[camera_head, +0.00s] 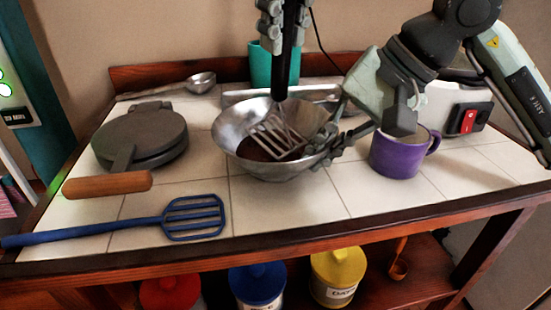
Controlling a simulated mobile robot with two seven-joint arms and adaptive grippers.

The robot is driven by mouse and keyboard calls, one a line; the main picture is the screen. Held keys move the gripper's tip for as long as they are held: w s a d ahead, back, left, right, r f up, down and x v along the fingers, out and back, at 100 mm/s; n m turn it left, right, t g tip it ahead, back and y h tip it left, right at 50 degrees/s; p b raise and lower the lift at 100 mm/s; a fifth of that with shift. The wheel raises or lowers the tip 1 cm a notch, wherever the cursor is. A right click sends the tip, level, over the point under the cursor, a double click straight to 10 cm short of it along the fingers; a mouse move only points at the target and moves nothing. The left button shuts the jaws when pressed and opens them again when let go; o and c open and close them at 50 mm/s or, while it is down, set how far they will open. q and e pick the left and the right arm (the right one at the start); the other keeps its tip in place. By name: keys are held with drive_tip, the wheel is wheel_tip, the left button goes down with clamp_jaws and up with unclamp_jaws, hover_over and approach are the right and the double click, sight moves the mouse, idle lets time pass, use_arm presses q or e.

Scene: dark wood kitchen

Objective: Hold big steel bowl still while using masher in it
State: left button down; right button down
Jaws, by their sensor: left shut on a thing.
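The big steel bowl (236,121) stands upright on the tiled counter, with a brown patch visible inside it. The masher (287,70) has a black handle and a slotted metal head that is down in the bowl. My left gripper (284,30) is above the bowl, shut on the upper part of the masher handle. My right gripper (335,142) is at the bowl's right rim, with its fingers close to or touching the wall. Whether it grips the rim cannot be told, as its fingers overlap the bowl's edge.
A purple mug (397,155) stands close right of the bowl, beside my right arm. A waffle iron (140,138) with a wooden handle and a blue slotted turner (192,217) lie left. Behind are a ladle (201,83) and a teal container (262,66). Canisters sit on the shelf below.

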sight(284, 65)
use_arm(q)
drive_tip(key=shift+f, duration=0.2)
drive_tip(key=shift+f, duration=1.45)
drive_tip(key=shift+r, duration=1.6)
drive_tip(key=shift+r, duration=0.1)
drive_tip(key=shift+r, duration=4.35)
